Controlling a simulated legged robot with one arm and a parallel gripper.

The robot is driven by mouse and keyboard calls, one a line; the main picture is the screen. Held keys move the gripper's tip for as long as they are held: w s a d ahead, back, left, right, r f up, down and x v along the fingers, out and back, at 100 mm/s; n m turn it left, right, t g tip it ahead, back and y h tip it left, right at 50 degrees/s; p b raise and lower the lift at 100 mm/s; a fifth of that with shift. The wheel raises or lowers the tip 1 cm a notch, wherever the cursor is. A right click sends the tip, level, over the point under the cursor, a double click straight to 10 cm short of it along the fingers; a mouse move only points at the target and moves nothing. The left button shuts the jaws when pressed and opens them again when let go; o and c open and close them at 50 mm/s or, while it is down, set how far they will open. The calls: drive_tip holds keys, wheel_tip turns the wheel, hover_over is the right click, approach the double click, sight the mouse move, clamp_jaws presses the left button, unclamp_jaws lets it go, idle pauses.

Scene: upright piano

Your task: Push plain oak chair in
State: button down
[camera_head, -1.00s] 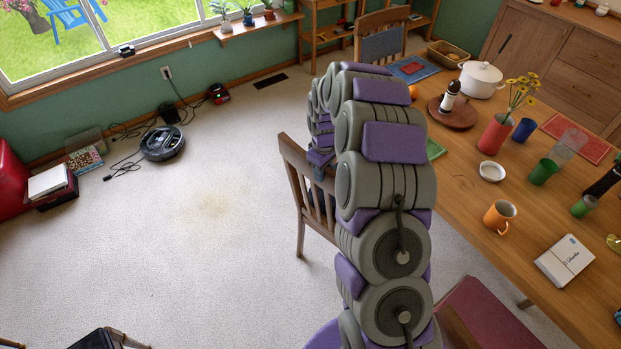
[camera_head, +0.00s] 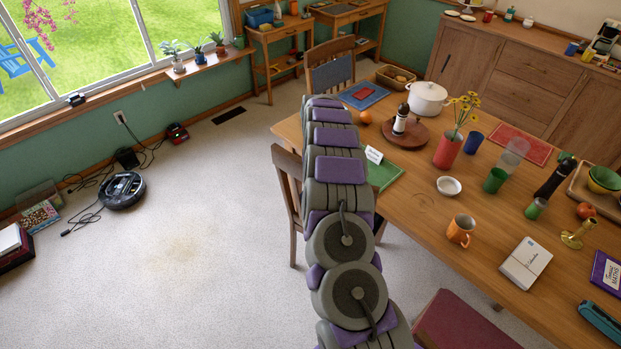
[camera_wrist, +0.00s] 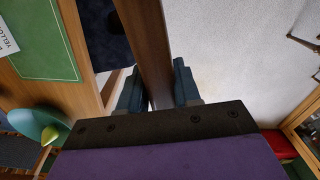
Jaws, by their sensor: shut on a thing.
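The brown wooden chair (camera_head: 288,182) stands upright at the left long side of the table (camera_head: 480,255). In the head view my arm covers much of its back and seat. In the wrist view a brown wooden bar of the chair (camera_wrist: 146,45) runs between the two dark fingers of my gripper (camera_wrist: 158,90), which is shut on it. A dark seat-like patch shows just left of the bar. My gripper is hidden behind my arm in the head view.
Another chair (camera_head: 331,72) with a blue-grey back stands at the table's far end. A green placemat (camera_head: 384,174) lies on the table near the held chair. Open carpet (camera_head: 190,235) lies to the left, with a robot vacuum (camera_head: 122,190) and cables by the wall.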

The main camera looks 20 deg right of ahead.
drive_tip(key=w+d, duration=0.1)
drive_tip(key=d, duration=0.1)
drive_tip(key=w+d, duration=0.2)
drive_tip(key=shift+w+d+r+p, duration=0.1)
drive_tip(key=shift+w+d+p, duration=0.05)
drive_tip(key=shift+d+p, duration=0.15)
drive_tip(key=shift+w+r, duration=0.1)
drive_tip(key=shift+r, duration=0.05)
idle(0.4)
drive_tip(key=c, duration=1.1)
unclamp_jaws()
drive_tip(key=shift+o, duration=1.1)
drive_tip(key=shift+d+f, duration=0.25)
